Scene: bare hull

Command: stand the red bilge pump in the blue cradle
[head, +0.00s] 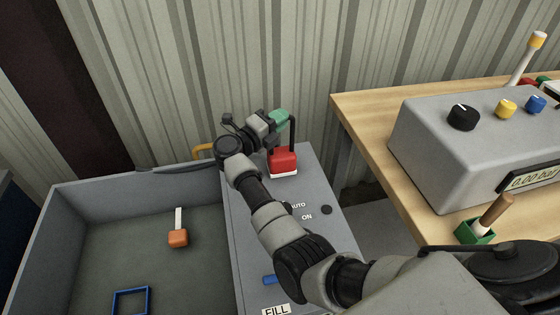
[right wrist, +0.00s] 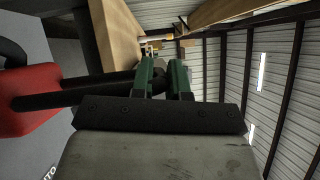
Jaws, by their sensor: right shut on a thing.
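The red bilge pump (head: 284,158), a red block with a white base and a black handle, is upright at the far end of the grey panel box; I cannot tell whether its base touches the top. My right gripper (head: 280,118), with green fingers, is shut on the pump's black handle. In the right wrist view the red pump (right wrist: 28,98) is at the left, its black handle running to the green fingers (right wrist: 165,78). The blue cradle (head: 146,300), an empty square frame, sits on the grey tray's floor at the lower left. My left gripper is not in view.
An orange float with a white stem (head: 178,238) stands in the grey tray (head: 62,218) beyond the cradle. The panel box (head: 318,172) has raised switches. At the right, a wooden bench (head: 365,115) carries a grey gauge box (head: 430,135) and a green holder (head: 474,231).

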